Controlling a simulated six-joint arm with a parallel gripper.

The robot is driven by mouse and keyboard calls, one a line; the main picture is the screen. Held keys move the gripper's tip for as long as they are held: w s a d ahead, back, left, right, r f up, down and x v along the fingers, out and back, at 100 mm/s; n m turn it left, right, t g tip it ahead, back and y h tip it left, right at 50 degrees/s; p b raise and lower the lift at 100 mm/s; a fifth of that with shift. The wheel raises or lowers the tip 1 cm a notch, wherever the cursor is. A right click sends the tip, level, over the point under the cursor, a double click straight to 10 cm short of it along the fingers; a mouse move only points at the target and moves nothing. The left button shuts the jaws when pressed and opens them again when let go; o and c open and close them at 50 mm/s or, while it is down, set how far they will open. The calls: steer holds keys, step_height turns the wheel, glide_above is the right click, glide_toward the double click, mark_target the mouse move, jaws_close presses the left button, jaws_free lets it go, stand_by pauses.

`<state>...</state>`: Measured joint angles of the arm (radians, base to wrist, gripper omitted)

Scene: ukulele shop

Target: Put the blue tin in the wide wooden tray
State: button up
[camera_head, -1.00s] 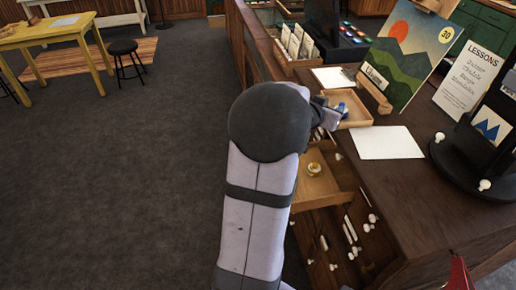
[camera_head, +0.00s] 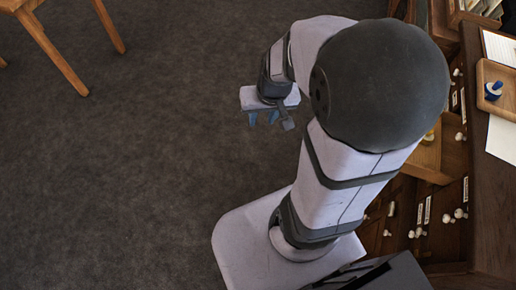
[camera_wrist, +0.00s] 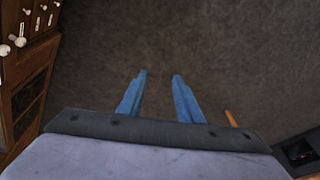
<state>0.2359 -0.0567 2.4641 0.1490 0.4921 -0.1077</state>
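A wooden tray (camera_head: 495,70) lies on the counter at the right edge of the head view, partly cut off. A small blue object (camera_head: 493,91) with a pale part sits inside it; it may be the blue tin, but it is too small to be sure. My gripper (camera_head: 262,120) is well left of the counter, over open floor, pointing down. In the wrist view its two blue fingers (camera_wrist: 160,78) are apart with nothing between them, only dark carpet below.
An open wooden drawer (camera_head: 425,158) juts from the counter front, partly behind my arm, with a yellow item (camera_head: 430,136) in it. White papers (camera_head: 502,140) lie on the dark counter (camera_head: 495,200). A wooden-legged piece of furniture (camera_head: 50,55) stands far left. The carpet between is clear.

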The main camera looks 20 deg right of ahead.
steer(key=s+a+f+n+g, duration=0.1)
steer(key=s+a+n+g, duration=0.1)
steer(key=s+a, duration=0.3)
steer(key=s+g, duration=0.1)
steer(key=s, duration=0.2)
steer(key=shift+s+a+n, duration=0.2)
steer(key=shift+s+n, duration=0.05)
steer(key=shift+n, duration=0.15)
steer(key=shift+f, duration=0.1)
step_height(320, 180, down, 41)
steer(key=b, duration=4)
steer(key=shift+b, duration=0.4)
steer(key=shift+r, duration=0.2)
